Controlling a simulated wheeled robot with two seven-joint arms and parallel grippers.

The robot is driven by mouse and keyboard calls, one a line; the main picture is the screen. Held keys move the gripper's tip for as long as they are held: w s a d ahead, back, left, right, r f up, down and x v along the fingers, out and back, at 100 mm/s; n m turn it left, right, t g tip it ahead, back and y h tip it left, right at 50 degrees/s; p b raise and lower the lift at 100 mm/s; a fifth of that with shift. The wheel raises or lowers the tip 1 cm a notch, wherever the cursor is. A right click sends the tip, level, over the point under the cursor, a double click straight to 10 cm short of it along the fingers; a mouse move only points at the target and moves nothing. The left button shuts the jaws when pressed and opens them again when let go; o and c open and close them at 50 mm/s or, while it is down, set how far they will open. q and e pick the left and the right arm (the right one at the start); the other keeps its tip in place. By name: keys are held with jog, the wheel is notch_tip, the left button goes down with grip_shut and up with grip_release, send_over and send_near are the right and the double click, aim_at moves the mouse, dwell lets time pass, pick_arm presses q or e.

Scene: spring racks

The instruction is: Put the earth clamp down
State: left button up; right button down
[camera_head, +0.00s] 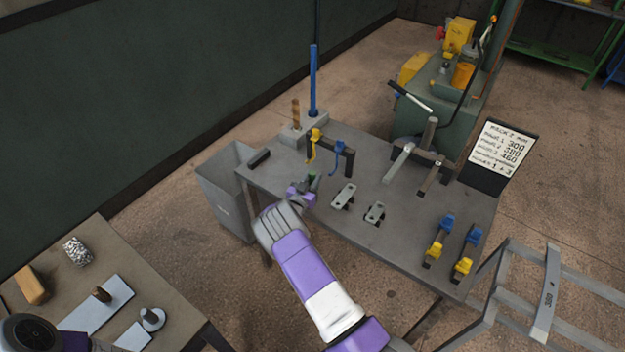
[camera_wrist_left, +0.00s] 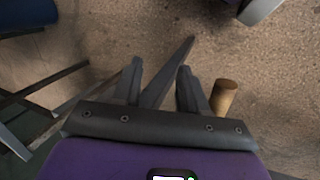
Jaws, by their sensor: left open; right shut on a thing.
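My right gripper (camera_head: 309,188) is over the left front part of the grey workbench (camera_head: 275,187). It is shut on a small, dark greenish thing (camera_head: 314,181), presumably the earth clamp. The gripper hides much of it, and I cannot tell whether it touches the bench top.
A dark rack (camera_head: 349,163) with yellow and blue hanging pieces stands behind the right gripper. Two grey fittings (camera_head: 345,194) (camera_head: 376,213) lie to its right. A black block (camera_head: 259,158) lies behind left. A grey bin (camera_head: 226,193) stands left of the bench.

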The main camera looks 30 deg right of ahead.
jog(key=shift+r, duration=0.1)
jog(key=c, duration=0.8)
grip_release()
jog(key=shift+c, duration=0.2)
jog(key=shift+o, duration=0.2)
jog(key=shift+r, duration=0.1)
jog(key=v, duration=1.2)
